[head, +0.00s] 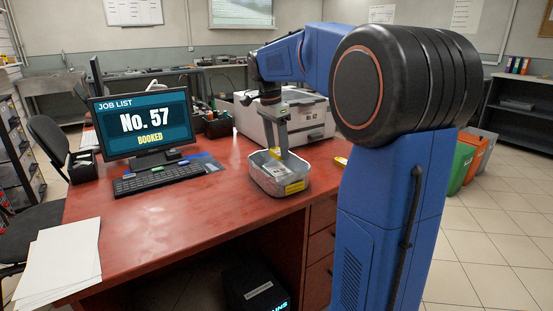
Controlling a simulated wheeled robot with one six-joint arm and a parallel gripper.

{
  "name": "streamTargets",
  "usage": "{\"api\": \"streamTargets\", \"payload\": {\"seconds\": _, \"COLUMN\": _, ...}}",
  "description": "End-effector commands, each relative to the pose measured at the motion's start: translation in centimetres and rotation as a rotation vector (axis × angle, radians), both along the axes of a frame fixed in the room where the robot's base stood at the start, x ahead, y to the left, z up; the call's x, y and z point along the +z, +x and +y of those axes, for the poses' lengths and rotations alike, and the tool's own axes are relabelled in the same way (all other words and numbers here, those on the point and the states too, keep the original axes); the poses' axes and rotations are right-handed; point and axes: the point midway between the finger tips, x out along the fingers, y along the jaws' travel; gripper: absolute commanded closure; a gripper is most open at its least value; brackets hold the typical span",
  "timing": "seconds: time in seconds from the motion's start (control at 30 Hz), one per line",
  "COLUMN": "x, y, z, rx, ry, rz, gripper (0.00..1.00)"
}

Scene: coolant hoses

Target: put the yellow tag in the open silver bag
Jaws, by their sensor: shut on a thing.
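My gripper (279,151) points down over a grey metal tray (266,188) near the right edge of the red desk. It is shut on a small yellow piece (275,152), which looks like the yellow tag, at or just inside the tray's rim. A pale, silvery flat item (268,165) lies in the tray below the gripper. It may be the silver bag, but I cannot make out its opening. A yellow label (295,187) is on the tray's front corner.
Another small yellow item (340,160) lies right of the tray, partly behind my arm. A white printer (300,118) stands behind the tray. A monitor (145,124), keyboard (160,178) and paper sheets (60,258) are to the left. The desk's front middle is clear.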

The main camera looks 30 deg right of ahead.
Motion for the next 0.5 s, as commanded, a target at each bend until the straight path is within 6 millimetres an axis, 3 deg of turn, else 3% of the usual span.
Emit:
{"api": "streamTargets", "payload": {"seconds": 0.3, "x": -3.5, "y": 0.0, "z": 0.0, "rx": 0.000, "ry": 0.000, "rz": 0.002, "gripper": 0.64}}
{"api": "streamTargets", "payload": {"seconds": 0.5, "x": -4.1, "y": 0.0, "z": 0.0, "rx": 0.000, "ry": 0.000, "rz": 0.000, "gripper": 0.64}}
